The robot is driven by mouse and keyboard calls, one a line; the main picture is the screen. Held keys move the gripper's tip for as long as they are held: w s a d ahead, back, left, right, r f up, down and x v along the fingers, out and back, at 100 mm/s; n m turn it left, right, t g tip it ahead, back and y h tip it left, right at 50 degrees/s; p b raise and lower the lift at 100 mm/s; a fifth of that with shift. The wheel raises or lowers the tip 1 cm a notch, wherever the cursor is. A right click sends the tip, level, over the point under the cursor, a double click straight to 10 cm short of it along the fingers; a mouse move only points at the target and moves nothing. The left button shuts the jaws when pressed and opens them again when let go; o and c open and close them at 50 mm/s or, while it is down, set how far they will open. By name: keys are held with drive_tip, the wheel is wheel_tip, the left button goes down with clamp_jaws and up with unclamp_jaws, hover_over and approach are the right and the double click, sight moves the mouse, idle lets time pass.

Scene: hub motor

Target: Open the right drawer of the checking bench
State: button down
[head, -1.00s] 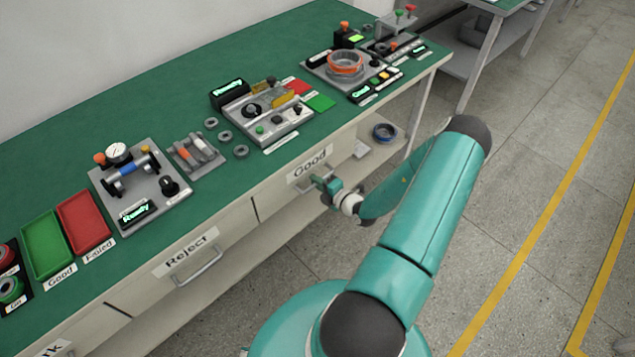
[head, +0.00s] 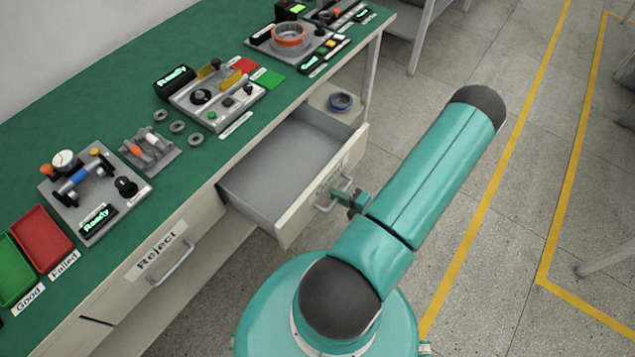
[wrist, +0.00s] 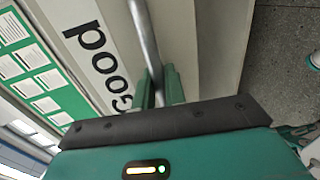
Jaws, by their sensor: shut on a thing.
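The right drawer (head: 270,165) of the checking bench (head: 105,75) stands pulled out, and its grey inside is empty. In the head view its front faces my arm. The drawer handle (head: 347,184) is a metal bar on that front, and it also shows in the wrist view (wrist: 143,35) beside the "Good" label (wrist: 93,52). My gripper (head: 343,196) is at the handle. In the wrist view my gripper (wrist: 158,88) has its green fingers closed around the bar. The drawer's label is partly hidden in the head view.
The left drawer, marked "Reject" (head: 160,255), is shut. Fixtures, trays and rings stand on the green bench top.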

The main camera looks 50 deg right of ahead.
drive_tip(key=shift+f+v, duration=0.2)
drive_tip(key=shift+v, duration=0.85)
drive_tip(key=shift+f+v, duration=0.2)
drive_tip(key=shift+v, duration=0.8)
drive_tip(key=shift+s, duration=0.1)
drive_tip(key=c, duration=1.5)
unclamp_jaws()
drive_tip(key=shift+c, duration=0.2)
drive_tip(key=v, duration=1.3)
drive_tip(key=shift+s, duration=0.4)
